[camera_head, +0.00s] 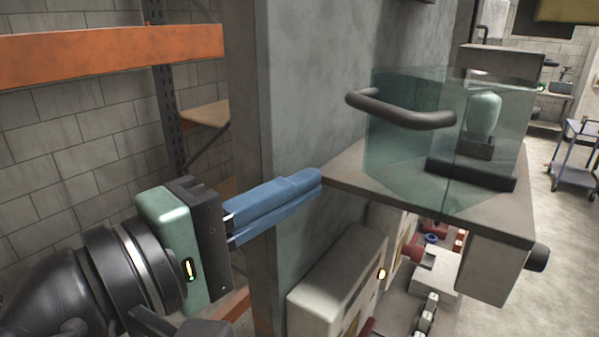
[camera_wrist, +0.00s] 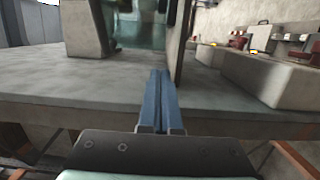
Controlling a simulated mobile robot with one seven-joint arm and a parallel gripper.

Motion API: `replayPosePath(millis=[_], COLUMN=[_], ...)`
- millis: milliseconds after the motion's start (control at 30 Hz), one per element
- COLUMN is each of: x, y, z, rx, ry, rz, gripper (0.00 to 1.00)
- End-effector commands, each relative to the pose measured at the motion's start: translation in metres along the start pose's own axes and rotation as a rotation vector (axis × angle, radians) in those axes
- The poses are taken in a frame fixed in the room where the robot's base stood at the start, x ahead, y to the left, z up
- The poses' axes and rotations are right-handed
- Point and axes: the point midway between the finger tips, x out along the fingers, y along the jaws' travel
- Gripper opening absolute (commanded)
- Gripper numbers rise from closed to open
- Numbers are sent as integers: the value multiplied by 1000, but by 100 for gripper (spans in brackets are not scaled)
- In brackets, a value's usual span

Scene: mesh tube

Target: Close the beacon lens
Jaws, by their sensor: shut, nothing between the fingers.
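The beacon lens (camera_head: 405,155) is a clear greenish glass cover with a thick dark curved handle (camera_head: 400,112) on its near side. It stands on a grey ledge (camera_head: 400,190) around a pale green lamp (camera_head: 484,115) on a dark base. I cannot tell how far the lens stands open. Its glass also shows at the top of the wrist view (camera_wrist: 145,32). My gripper (camera_head: 318,178) has blue fingers pressed together and empty. Its tips are at the ledge's left corner, below and left of the handle; I cannot tell if they touch the ledge.
A grey wall panel (camera_head: 315,60) stands behind the ledge. Control boxes (camera_head: 340,280) with small lights sit below it. An orange shelf beam (camera_head: 110,55) crosses the upper left. A blue cart (camera_head: 575,155) stands on open floor at the far right.

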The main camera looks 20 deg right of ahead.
Motion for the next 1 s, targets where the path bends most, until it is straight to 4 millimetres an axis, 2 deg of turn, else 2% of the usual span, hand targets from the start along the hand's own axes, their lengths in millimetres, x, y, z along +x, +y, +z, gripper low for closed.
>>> replayPosePath(millis=[33, 200, 400, 1000], x=[12, 42, 64, 72], y=[4, 4, 2, 0], z=[1, 1, 0, 0], rx=[-3, -2, 0, 2], ry=[-7, -5, -1, 12], rz=[-1, -1, -1, -1], gripper=[0, 0, 0, 0])
